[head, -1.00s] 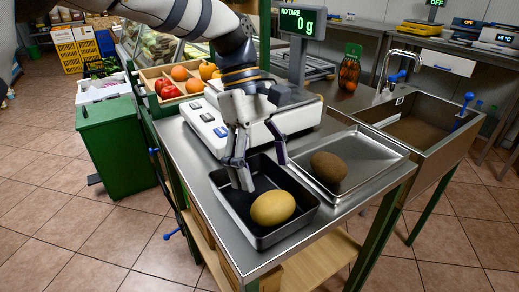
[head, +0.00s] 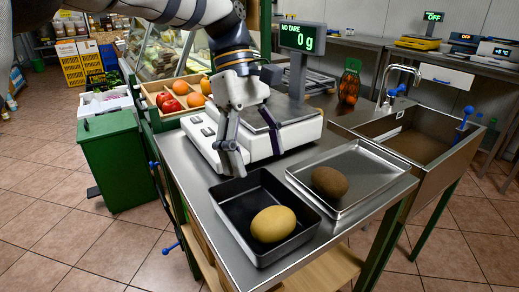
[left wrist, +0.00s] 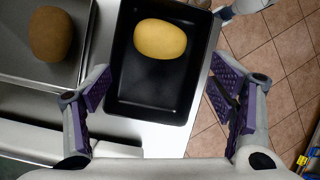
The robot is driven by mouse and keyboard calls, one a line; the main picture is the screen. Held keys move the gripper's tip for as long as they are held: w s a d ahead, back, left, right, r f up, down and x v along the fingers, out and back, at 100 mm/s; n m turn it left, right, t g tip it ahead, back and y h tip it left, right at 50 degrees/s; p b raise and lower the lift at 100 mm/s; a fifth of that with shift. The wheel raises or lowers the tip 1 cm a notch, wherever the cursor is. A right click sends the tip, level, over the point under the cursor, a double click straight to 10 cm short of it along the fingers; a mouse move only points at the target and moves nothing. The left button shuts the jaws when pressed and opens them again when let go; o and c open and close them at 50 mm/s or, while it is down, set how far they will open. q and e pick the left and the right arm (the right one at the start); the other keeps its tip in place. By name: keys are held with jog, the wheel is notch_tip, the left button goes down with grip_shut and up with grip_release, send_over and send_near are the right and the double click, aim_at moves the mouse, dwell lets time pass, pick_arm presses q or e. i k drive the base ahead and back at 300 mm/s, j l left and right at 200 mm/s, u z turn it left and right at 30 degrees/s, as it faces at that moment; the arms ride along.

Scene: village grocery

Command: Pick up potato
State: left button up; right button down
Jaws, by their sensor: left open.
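A yellow-tan oval potato (head: 273,224) lies in the front part of a black rectangular tray (head: 226,207) on the steel counter. It also shows in the left wrist view (left wrist: 160,39), near the far end of the tray. My left gripper (head: 256,159) is open and empty, above and behind the tray, in front of the scale. In the left wrist view its two purple-padded fingers (left wrist: 160,98) stand either side of the tray's near part, apart from the potato. My right gripper is not in view.
A brown oval item (head: 329,181) lies in a shallow steel tray (head: 365,165) to the right. A white scale (head: 290,135) stands close behind the black tray, its display (head: 302,38) reading 0 g. A sink (head: 420,140) is at right; a produce crate (head: 150,88) is behind left.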

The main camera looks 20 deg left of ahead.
aim_at(329, 182)
jog(key=k, duration=1)
